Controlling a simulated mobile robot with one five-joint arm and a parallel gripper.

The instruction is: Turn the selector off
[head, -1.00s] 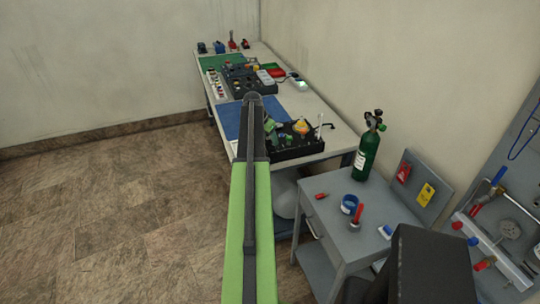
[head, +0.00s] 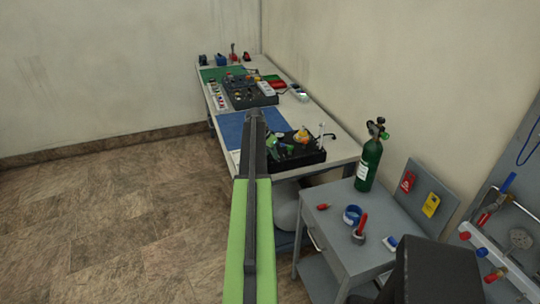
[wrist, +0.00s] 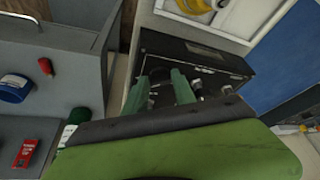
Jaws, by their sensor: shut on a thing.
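The black trainer box (head: 312,157) stands at the near end of the bench, and its dark panel (wrist: 212,62) shows in the wrist view. My gripper (wrist: 172,82) has two green fingers reaching to this panel. They are shut on a small dark part there, which looks like the selector; the fingers hide much of it and its setting cannot be read. In the head view my gripper (head: 279,148) is a small green shape over the box, partly behind my arm.
A blue mat (head: 234,128) lies left of the box. A grey cart (head: 330,222) in front holds a blue ring (head: 352,214) and a green cylinder (head: 370,162). A yellow round part (wrist: 194,5) sits beyond the panel. The floor at left is clear.

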